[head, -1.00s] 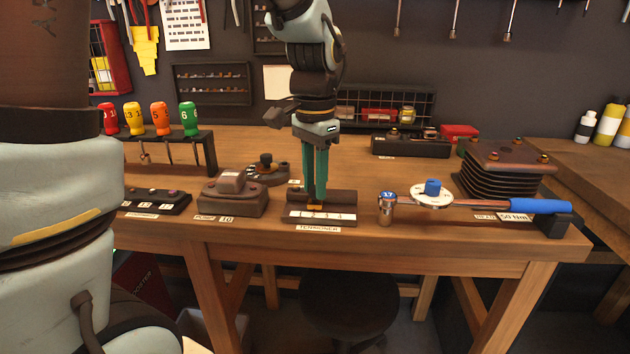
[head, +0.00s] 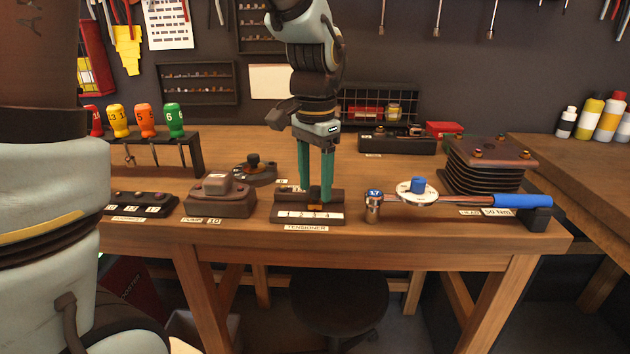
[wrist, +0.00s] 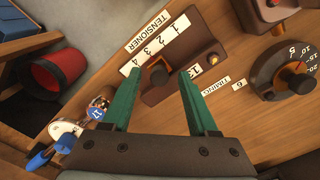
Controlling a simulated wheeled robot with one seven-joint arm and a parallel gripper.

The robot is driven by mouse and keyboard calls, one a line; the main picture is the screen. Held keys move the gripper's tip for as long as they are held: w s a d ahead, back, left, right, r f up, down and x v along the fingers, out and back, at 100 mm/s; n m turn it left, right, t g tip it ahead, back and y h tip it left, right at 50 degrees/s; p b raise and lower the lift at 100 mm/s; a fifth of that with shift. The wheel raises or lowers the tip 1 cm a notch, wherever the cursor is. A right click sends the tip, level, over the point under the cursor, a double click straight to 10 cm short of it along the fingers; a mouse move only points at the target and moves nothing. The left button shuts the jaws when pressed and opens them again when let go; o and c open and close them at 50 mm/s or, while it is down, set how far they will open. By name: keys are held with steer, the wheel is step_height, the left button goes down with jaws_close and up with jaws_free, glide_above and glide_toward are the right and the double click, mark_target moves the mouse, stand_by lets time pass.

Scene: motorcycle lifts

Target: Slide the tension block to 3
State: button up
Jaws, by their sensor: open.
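The tensioner (head: 280,206) is a dark brown base near the table's front edge, with a white strip numbered 1 to 4 (head: 298,215) and a TENSIONER label. Its small dark block with an orange pointer (head: 315,208) sits by the 3. The wrist view also shows the block (wrist: 158,75), its pointer facing about the 3. My gripper (head: 316,198) points down over the tensioner, its two green fingers spread on either side of the block. In the wrist view, gaps show between the block and both fingers.
Left of the tensioner are a brown block device (head: 222,206) and a round dial (head: 255,172) behind. On the right lie a torque wrench with a blue handle (head: 522,201) and a stack of dark plates (head: 487,170). Screwdrivers stand in a rack (head: 195,150) at left.

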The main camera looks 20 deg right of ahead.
mark_target(315, 188)
step_height(315, 188, up, 11)
steer(key=shift+b, duration=0.45)
steer(key=shift+f, duration=0.15)
stand_by(0.3)
